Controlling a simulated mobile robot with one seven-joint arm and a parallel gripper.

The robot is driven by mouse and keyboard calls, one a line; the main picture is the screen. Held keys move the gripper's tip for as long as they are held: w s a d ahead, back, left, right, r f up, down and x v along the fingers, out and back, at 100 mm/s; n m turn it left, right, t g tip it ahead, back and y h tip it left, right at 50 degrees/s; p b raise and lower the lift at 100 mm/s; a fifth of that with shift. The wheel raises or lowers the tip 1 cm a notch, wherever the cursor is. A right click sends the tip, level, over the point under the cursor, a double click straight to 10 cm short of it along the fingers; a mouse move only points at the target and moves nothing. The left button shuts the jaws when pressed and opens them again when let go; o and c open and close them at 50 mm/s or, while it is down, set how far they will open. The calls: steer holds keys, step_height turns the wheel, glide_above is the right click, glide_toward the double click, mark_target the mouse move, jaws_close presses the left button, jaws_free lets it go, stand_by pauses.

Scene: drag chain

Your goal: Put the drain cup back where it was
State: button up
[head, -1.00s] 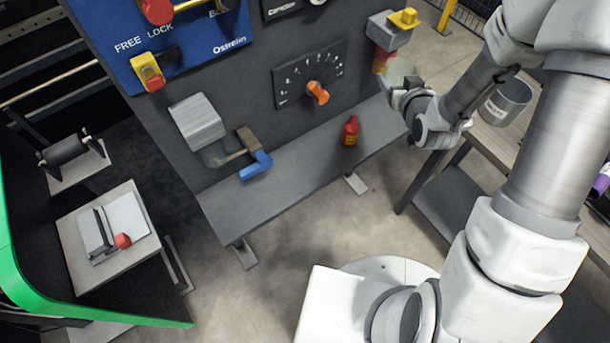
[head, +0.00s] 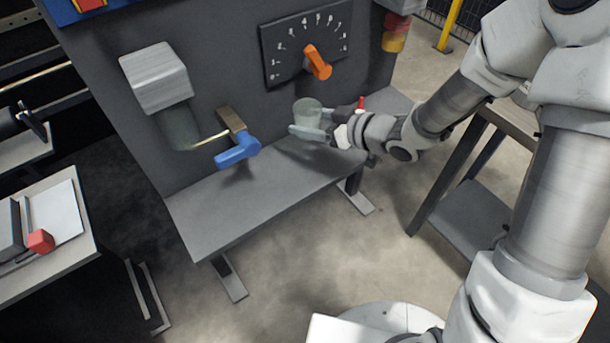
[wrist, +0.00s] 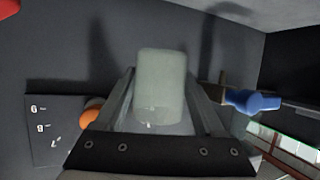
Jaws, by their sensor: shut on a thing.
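The drain cup (head: 307,110) is a pale, translucent cup in front of the dark panel, above the grey shelf. My gripper (head: 310,131) is shut on it, with one finger on either side. The cup appears roughly upright and clear of the shelf. In the wrist view the cup (wrist: 160,88) fills the space between the two fingers. To its left in the head view is a brass valve with a blue handle (head: 238,151). Further left is a grey housing (head: 155,78) with a translucent bowl (head: 178,127) below it.
A dial plate with an orange knob (head: 318,62) is on the panel just above the cup. The grey shelf (head: 235,205) is bare at its left and middle. A red object (head: 361,102) is mostly hidden behind my gripper. A table (head: 480,190) stands at right.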

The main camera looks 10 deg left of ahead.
mark_target(307, 166)
steer(key=shift+s+a+f, duration=0.15)
steer(key=shift+f, duration=0.35)
step_height(307, 166, down, 10)
steer(key=b, duration=0.5)
steer(key=shift+r, duration=0.1)
steer(key=shift+s, duration=0.1)
steer(key=o, duration=1.5)
steer(key=shift+r, duration=0.15)
steer(key=p+v, duration=0.4)
steer(key=v, duration=0.8)
